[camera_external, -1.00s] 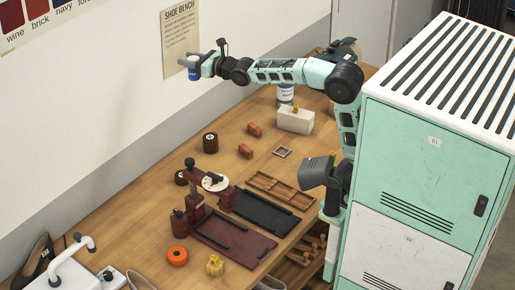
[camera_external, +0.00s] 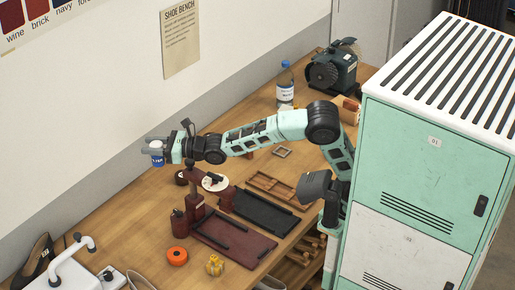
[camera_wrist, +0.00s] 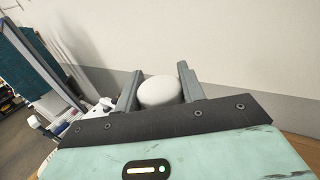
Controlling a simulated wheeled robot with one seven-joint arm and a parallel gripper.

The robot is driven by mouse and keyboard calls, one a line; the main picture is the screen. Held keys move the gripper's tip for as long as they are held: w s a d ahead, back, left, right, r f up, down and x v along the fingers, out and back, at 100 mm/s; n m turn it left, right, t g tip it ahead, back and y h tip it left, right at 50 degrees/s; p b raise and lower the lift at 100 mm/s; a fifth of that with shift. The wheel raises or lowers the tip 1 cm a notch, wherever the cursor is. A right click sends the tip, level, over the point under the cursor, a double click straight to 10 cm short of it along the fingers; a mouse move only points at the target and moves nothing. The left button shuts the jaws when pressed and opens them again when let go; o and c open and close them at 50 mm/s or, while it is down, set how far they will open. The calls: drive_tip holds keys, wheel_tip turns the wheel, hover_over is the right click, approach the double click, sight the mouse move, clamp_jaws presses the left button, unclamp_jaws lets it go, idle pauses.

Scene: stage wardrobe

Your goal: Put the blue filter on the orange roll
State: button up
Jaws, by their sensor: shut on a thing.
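The blue filter (camera_external: 157,160) is a small cylinder with a blue and white side. My gripper (camera_external: 157,147) is shut on it and holds it in the air, at the left end of my stretched-out arm. In the wrist view its pale rounded top (camera_wrist: 160,91) shows between the two grey fingers of my gripper (camera_wrist: 160,86). The orange roll (camera_external: 177,256) lies flat on the bench at the front, with a dark centre. Its top looks bare. It is lower in the picture than my gripper and a little to the right, and apart from the filter.
A dark red press-like stand (camera_external: 194,200) and a dark red board (camera_external: 233,238) are beside the roll. A yellow object (camera_external: 215,265) lies right of it. A white tap (camera_external: 72,252) and a dark shoe (camera_external: 37,262) are at the left. Bare bench (camera_external: 125,222) lies left of the roll.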

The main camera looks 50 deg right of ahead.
drive_tip(key=s+a+f+n+g+y+b, duration=0.1)
drive_tip(key=s+a+f+y, duration=0.1)
drive_tip(key=s+a+f, duration=0.35)
drive_tip(key=s+a+f+n+g+y+b, duration=0.1)
drive_tip(key=s+a+f, duration=0.15)
drive_tip(key=f, duration=0.55)
hover_over(172, 254)
wheel_tip(172, 254, down, 9)
drive_tip(key=shift+n, duration=0.3)
drive_tip(key=shift+w+f+p, duration=0.15)
drive_tip(key=shift+f+p, duration=0.15)
drive_tip(key=shift+f, duration=3.6)
drive_tip(key=shift+f, duration=0.15)
drive_tip(key=o, duration=1)
